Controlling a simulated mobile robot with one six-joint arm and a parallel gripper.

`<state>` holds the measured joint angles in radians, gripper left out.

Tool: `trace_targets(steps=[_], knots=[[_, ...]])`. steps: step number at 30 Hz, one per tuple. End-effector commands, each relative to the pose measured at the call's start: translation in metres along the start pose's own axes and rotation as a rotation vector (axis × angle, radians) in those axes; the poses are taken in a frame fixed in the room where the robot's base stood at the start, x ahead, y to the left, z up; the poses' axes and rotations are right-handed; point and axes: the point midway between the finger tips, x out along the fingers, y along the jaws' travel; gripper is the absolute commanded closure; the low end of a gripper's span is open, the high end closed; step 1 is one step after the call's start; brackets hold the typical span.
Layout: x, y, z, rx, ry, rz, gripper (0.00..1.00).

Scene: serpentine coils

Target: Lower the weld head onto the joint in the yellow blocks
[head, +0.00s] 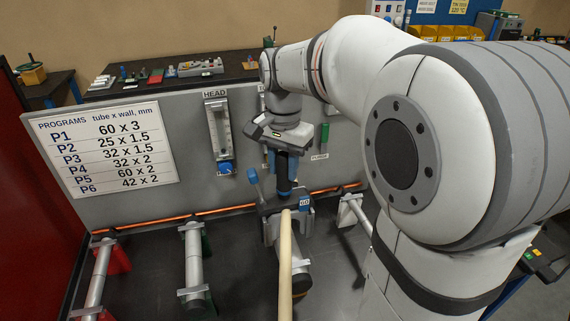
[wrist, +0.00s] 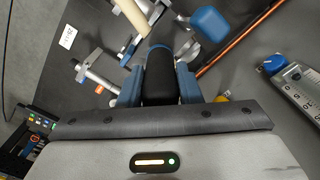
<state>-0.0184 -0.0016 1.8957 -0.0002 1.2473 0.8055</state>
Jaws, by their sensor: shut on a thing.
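My gripper (head: 285,174) is shut on the black handle of the weld head (head: 270,208), a grey clamp-like tool with a blue 60 tag and a blue knob. The wrist view shows the blue fingers of my gripper (wrist: 158,84) on both sides of the black handle (wrist: 158,60). The weld head is at a thick tube (head: 294,275) in the middle of the bench. I cannot tell whether it touches the tube. The joint is hidden under the head and hose. I cannot make out yellow blocks on this tube.
A cream hose (head: 286,260) runs from the weld head toward the front. Tubes in red blocks (head: 119,262) and green blocks (head: 207,243) lie left; another tube (head: 352,212) lies right.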

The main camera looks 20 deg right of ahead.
Motion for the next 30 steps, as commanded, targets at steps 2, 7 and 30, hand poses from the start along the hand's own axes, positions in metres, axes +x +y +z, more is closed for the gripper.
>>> trace_targets(steps=[2,7,30], knots=[[0.0,0.0,0.0,0.0,0.003,-0.003,1.0],[0.006,-0.001,0.0,-0.001,0.002,-0.002,1.0],[0.031,-0.001,0.0,-0.002,0.003,-0.003,1.0]])
